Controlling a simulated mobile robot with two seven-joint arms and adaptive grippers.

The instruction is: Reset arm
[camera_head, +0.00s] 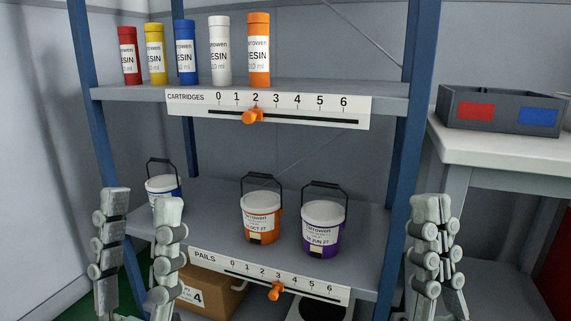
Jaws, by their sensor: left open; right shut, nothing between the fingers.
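My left gripper (141,198) is in the lower left of the head view. Its two grey fingers point up and stand wide apart, with nothing between them. It is in front of the left end of the pail shelf and partly hides a blue pail behind it.
A blue rack (403,150) holds several resin cartridges (220,50) above and blue (162,184), orange (262,214) and purple (322,228) pails below. A cardboard box (215,290) is underneath. A grey bin (500,107) stands on a white bench (490,146) at right.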

